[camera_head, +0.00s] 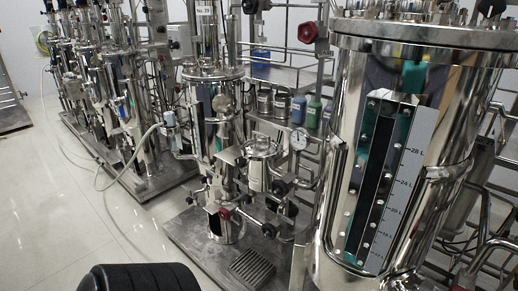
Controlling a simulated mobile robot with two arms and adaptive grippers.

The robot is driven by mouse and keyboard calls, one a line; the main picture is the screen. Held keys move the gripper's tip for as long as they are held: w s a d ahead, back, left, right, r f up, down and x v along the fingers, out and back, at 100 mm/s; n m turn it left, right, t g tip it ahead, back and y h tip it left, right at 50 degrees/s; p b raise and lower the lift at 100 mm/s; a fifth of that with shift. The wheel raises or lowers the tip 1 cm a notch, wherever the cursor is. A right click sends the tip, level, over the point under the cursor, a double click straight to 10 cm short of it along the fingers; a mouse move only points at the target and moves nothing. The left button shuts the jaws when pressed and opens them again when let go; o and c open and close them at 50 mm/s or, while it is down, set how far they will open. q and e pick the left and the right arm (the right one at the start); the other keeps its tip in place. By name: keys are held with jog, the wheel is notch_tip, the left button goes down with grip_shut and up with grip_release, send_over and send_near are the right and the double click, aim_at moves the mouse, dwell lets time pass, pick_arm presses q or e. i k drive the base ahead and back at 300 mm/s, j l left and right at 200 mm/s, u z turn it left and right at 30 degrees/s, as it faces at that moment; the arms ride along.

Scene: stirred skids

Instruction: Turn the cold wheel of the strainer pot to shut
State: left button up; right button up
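A small lidded steel pot (258,168) stands on the middle skid, among pipes and valves. I cannot tell for sure that it is the strainer pot. Below it are a red wheel (224,213) at the left, a black wheel (269,230) and another black wheel (280,187) at the right. Another red wheel (307,32) sits higher, on the rear pipework. No label marks any wheel as cold, and whether each is open or shut does not show. Neither gripper is in view.
A large steel tank (454,120) with a litre scale fills the right. A tall vessel (208,110) and a gauge (298,139) stand on the middle skid. More skids line the left, with a hose (108,186) trailing there.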

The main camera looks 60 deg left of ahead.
aim_at(276, 183)
jog(key=k+u, duration=0.1)
jog(key=u, duration=1.4)
